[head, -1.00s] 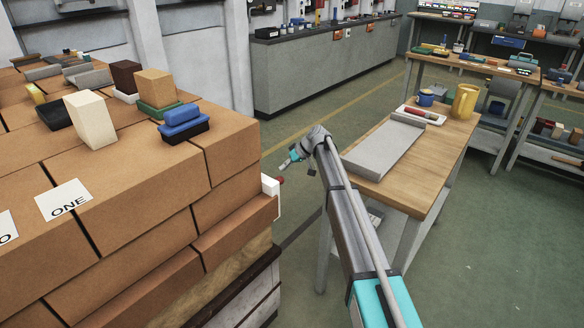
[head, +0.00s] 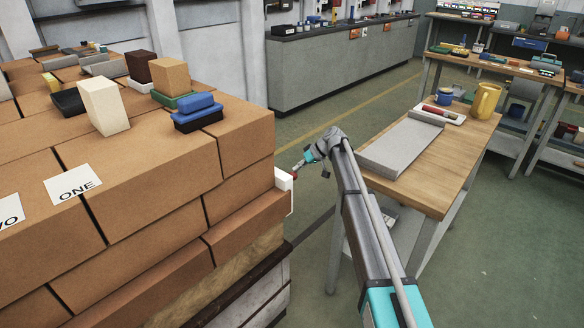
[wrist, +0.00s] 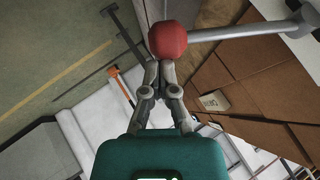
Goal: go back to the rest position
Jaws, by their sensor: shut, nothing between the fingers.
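My gripper (wrist: 158,72) is shut and empty. In the wrist view its closed fingertips are right by a red ball knob (wrist: 168,38) on a grey rod (wrist: 235,33); I cannot tell if they touch it. In the head view my gripper (head: 301,165) is small, beside the right side of the brick stack. The red knob (head: 294,174) shows there next to a white box (head: 284,180) on the stack's side. My arm reaches forward between the stack and the wooden table.
The brick stack (head: 150,165) on the left carries blocks and paper labels. The wooden table (head: 447,165) on the right holds a grey slab (head: 402,147), a yellow mug (head: 485,101) and a blue cup (head: 444,97). Green floor (head: 500,250) is open at the right.

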